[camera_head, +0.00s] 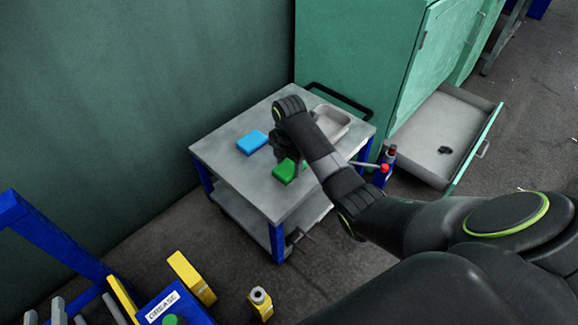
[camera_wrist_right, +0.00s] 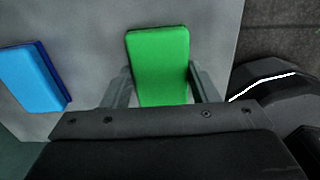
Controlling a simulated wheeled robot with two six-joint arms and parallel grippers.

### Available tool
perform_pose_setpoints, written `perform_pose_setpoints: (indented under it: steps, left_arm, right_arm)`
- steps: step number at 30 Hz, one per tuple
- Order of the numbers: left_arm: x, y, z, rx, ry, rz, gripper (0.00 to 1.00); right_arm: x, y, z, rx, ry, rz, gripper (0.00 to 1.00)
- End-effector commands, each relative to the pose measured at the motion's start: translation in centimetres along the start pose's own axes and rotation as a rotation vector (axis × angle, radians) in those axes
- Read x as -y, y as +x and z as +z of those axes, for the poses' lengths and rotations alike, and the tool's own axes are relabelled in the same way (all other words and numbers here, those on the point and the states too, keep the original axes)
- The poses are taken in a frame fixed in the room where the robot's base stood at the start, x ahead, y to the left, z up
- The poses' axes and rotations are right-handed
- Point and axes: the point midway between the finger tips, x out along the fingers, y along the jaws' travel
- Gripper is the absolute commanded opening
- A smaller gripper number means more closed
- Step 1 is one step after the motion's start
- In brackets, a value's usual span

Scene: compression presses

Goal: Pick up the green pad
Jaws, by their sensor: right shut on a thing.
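The green pad (camera_head: 285,171) is a small block at the cart's top, near its front edge in the head view. In the right wrist view the green pad (camera_wrist_right: 160,62) sits between the two fingers. My right gripper (camera_wrist_right: 160,88) is shut on it, one finger at each long side. In the head view my right gripper (camera_head: 285,155) reaches down onto the pad from above, partly hidden by my arm. I cannot tell whether the pad is clear of the cart top. My left gripper is not in view.
A blue pad (camera_head: 252,142) lies on the cart (camera_head: 225,157), left of the green pad. A metal tray (camera_head: 333,122) stands at the cart's back right. A green cabinet (camera_head: 350,60) with an open drawer (camera_head: 425,130) stands behind.

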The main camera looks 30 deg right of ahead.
Motion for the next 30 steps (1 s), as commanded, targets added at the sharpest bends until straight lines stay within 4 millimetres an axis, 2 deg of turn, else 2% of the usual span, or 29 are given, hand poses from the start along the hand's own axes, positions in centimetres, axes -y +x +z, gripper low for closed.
perform_pose_setpoints:
  steps: [7,17,24,30]
  left_arm:
    - [-0.1,-0.1,0.6,0.041,-0.009,0.004,0.32]
    - [-0.5,-1.9,5.7,0.324,-0.049,0.024,0.32]
    - [-1.3,-5.1,10.4,0.612,-0.088,0.057,0.32]
    - [-2.0,-8.4,13.4,0.836,-0.116,0.087,0.32]
  right_arm:
    - [0.0,-0.5,0.0,0.001,0.0,0.001,0.29]
    - [-0.1,-2.4,0.1,0.001,0.0,0.002,0.29]
    - [-0.1,-4.5,0.1,0.001,0.0,0.003,0.29]
    - [-0.1,-6.3,0.1,0.001,0.001,0.003,0.29]
